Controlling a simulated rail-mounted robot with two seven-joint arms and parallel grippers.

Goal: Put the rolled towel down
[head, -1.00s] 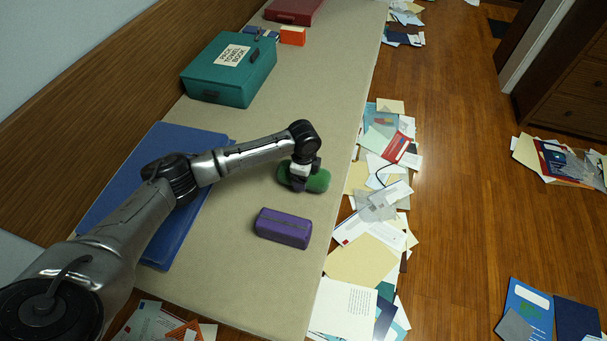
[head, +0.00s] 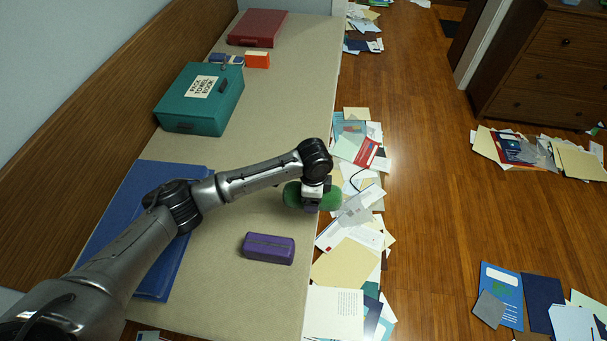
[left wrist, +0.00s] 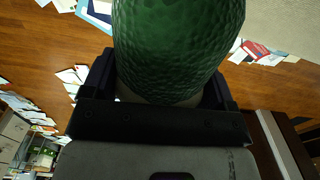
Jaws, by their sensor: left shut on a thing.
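The rolled towel is green with a textured surface (head: 330,197). It is held near the right edge of the long beige bench (head: 285,100), its right end overlapping that edge in the head view. My left gripper (head: 312,202) is shut around its middle. In the left wrist view, the towel (left wrist: 180,45) fills the upper middle between the dark fingers, with wood floor and papers behind it. I cannot tell its exact height above the bench. My right gripper is not in view.
A purple case (head: 268,248) lies just in front of the towel. A blue folder (head: 155,240) lies under my left arm. A teal box (head: 200,100), orange box (head: 257,59) and red case (head: 258,28) stand farther back. Papers (head: 345,265) litter the floor beside the bench.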

